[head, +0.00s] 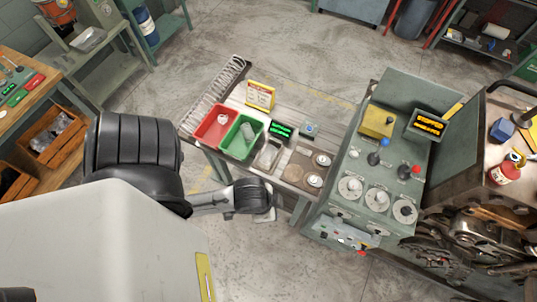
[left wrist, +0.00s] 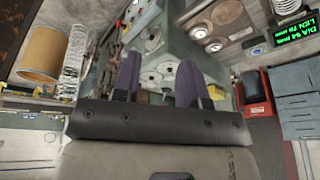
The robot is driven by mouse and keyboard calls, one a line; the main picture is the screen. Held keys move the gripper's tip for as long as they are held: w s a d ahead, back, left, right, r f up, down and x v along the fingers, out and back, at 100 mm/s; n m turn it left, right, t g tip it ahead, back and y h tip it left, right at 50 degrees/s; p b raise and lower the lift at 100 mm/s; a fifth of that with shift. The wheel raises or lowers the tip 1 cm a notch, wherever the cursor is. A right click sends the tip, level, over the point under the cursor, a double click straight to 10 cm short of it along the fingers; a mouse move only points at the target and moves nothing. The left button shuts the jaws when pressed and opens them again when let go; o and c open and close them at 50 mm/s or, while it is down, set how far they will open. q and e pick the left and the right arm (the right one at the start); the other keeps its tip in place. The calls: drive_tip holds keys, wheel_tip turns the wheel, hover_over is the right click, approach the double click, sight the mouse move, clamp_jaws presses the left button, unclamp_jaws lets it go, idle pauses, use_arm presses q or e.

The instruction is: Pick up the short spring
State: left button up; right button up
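My left arm reaches in from the left in the head view. Its dark wrist end (head: 252,196) is beside the near edge of the bench, and its fingers are hidden there. In the left wrist view the two purple fingers of my left gripper (left wrist: 158,80) stand apart with nothing seen between them. A pale upright coil spring (left wrist: 73,62) is left of the fingers, well apart from them. In the head view a grey, coil-like piece (head: 247,131) lies in the green tray (head: 232,146). I cannot tell which piece is the short spring. My right gripper is not in view.
Open floor lies behind the bench.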

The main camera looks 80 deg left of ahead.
use_arm(q)
drive_tip(key=o, duration=1.1)
